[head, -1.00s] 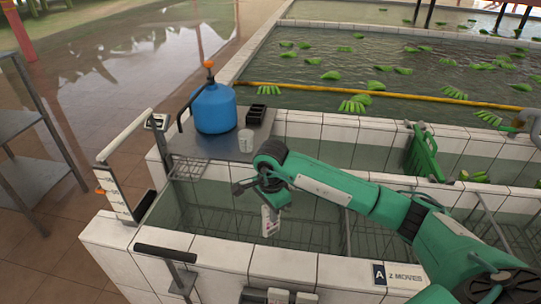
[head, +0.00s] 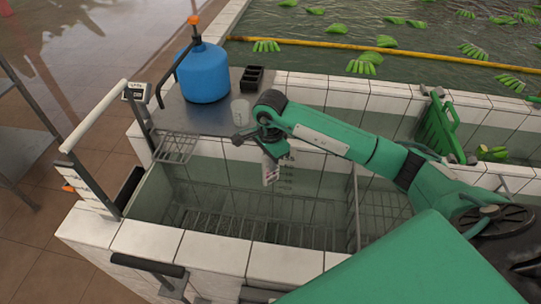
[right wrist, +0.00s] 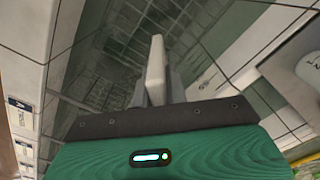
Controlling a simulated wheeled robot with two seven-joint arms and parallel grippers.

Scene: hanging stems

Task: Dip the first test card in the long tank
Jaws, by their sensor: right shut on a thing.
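My right gripper (head: 266,138) is over the far side of the long tank (head: 205,247), shut on a white test card (head: 270,173) with dark and reddish marks. The card hangs down, slightly tilted, in front of the tank's far inner wall. In the right wrist view the card (right wrist: 155,70) shows nearly edge-on between the fingers as a pale strip. I cannot tell whether its lower end touches liquid. The tank has white tiled rims and wire racks inside. My left gripper is not in view.
A blue jug (head: 205,73), a white cup (head: 241,111) and a black divided tray (head: 251,78) stand on a metal shelf behind the tank. A white-railed stand (head: 93,118) is at left. A green crate (head: 438,125) stands at right. Green bananas float in the pool beyond.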

